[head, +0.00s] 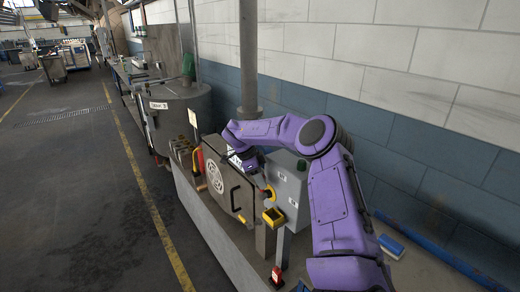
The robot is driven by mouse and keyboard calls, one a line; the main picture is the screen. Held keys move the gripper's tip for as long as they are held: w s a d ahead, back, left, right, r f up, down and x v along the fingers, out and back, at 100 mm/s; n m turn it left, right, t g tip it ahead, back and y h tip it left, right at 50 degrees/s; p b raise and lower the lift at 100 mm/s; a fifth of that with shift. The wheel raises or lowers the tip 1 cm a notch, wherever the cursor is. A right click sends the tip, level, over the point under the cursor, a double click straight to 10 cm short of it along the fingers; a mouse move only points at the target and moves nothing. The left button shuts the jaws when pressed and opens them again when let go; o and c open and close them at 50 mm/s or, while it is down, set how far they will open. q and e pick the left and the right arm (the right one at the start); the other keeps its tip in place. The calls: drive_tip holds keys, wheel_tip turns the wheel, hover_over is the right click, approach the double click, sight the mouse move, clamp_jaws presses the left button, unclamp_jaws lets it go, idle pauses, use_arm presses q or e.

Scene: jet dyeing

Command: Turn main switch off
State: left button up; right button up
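A grey control box (290,188) stands on a post in the middle of the head view, beside a dark machine cabinet with a round vent (228,185). A small yellow round part (270,194), which looks like the main switch, sits on the box's left side. Its setting is too small to read. My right arm arches over the box from the lower right. My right gripper (258,168) points down close to the box and the yellow part. Its fingers are small and partly hidden, so I cannot tell their opening or any contact. My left gripper is out of view.
A vertical grey pipe (249,60) and a tiled wall (400,50) stand behind. A large grey drum (178,115) stands further back. The floor at left (70,200) is clear.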

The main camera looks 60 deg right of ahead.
drive_tip(key=shift+w+r, duration=0.1)
drive_tip(key=shift+r, duration=0.05)
drive_tip(key=b+v, duration=0.2)
drive_tip(key=v, duration=0.8)
